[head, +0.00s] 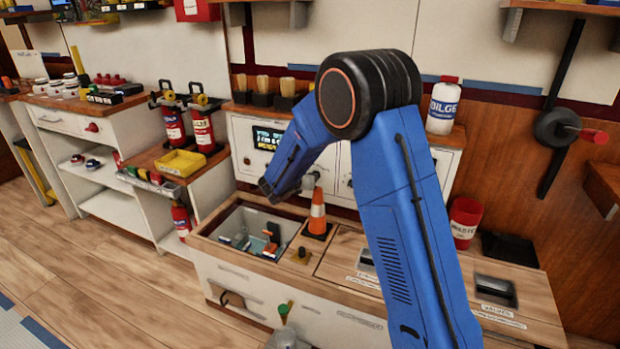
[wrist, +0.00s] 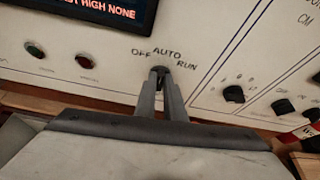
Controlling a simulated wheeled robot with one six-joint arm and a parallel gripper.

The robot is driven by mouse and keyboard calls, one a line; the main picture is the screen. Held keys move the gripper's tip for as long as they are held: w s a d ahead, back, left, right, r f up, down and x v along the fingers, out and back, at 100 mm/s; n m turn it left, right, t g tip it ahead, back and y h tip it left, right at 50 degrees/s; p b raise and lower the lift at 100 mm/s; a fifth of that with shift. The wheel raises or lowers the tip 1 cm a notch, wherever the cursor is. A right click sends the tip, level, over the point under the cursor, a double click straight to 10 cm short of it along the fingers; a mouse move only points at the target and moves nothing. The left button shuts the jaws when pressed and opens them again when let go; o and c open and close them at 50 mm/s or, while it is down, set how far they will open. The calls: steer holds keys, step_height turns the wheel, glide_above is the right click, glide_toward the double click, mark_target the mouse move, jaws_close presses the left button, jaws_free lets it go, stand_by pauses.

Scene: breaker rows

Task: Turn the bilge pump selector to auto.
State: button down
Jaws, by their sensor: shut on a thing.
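The bilge pump selector (wrist: 160,69) is a small dark knob on a cream panel (wrist: 205,50) in the wrist view. The labels OFF, AUTO and RUN arc above it, with AUTO nearly straight over it. My gripper (wrist: 161,80) has its two grey fingers close together on the knob, one on each side. The fingers hide most of the knob, so I cannot tell which label its pointer faces. In the head view my blue arm reaches to the cabinet front (head: 243,140) and covers part of it; the selector cannot be made out there.
In the wrist view a display (wrist: 85,12), a green lamp (wrist: 35,50) and a red lamp (wrist: 86,61) are left of the selector. Another black knob (wrist: 233,93) is close on the right. In the head view an orange cone (head: 318,212) and an open bin (head: 215,232) stand below the panel.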

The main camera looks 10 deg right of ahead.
steer(key=shift+s+m+y, duration=0.1)
steer(key=shift+m+y, duration=0.2)
steer(key=shift+m, duration=0.1)
stand_by(0.3)
steer(key=c, duration=1.8)
jaws_free()
steer(key=shift+c, duration=0.2)
steer(key=v, duration=1.7)
steer(key=shift+s, duration=0.3)
steer(key=shift+d, duration=0.1)
